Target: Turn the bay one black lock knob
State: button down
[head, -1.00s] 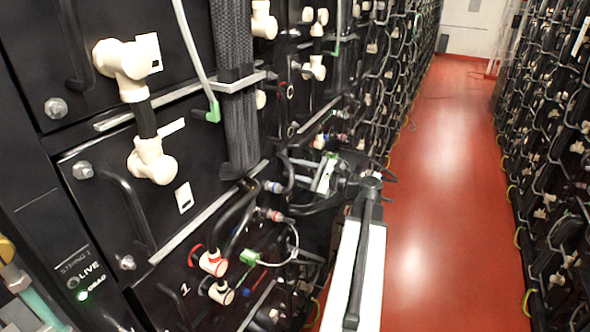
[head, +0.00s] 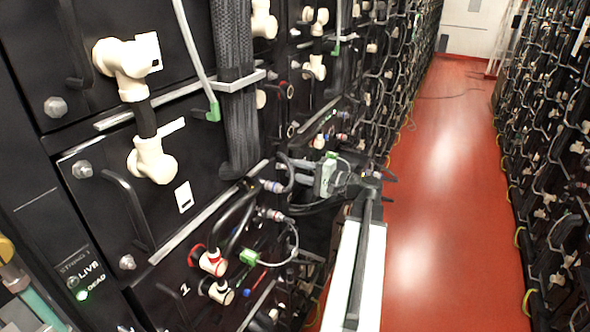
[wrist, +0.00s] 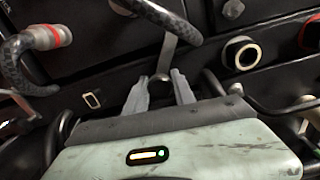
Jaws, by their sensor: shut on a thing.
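My gripper shows in the wrist view (wrist: 160,80) as two grey fingers, one on each side of a small dark piece between their tips. The gripper is shut on that piece, which appears to be the black lock knob (wrist: 161,77); the fingers hide most of it. In the head view, my green and white wrist (head: 325,176) stands beside the front of the left rack, to the right of the bay marked 1 (head: 185,290). The fingertips and the knob cannot be made out in that view.
In the wrist view, a braided cable (wrist: 165,17) crosses above the fingers, and a cream-ringed black socket (wrist: 242,52) is at the right. In the head view, a red-ringed cream plug (head: 212,262) is at lower left.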

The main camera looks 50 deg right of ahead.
jog(key=n, duration=0.4)
jog(key=shift+f+n, duration=0.1)
jog(key=shift+n, duration=1.6)
jog(key=shift+a+f, duration=0.1)
jog(key=c, duration=1.1)
grip_release()
jog(key=shift+o, duration=0.2)
jog(key=shift+s, duration=0.1)
jog(key=v, duration=0.7)
jog(key=shift+s, duration=0.35)
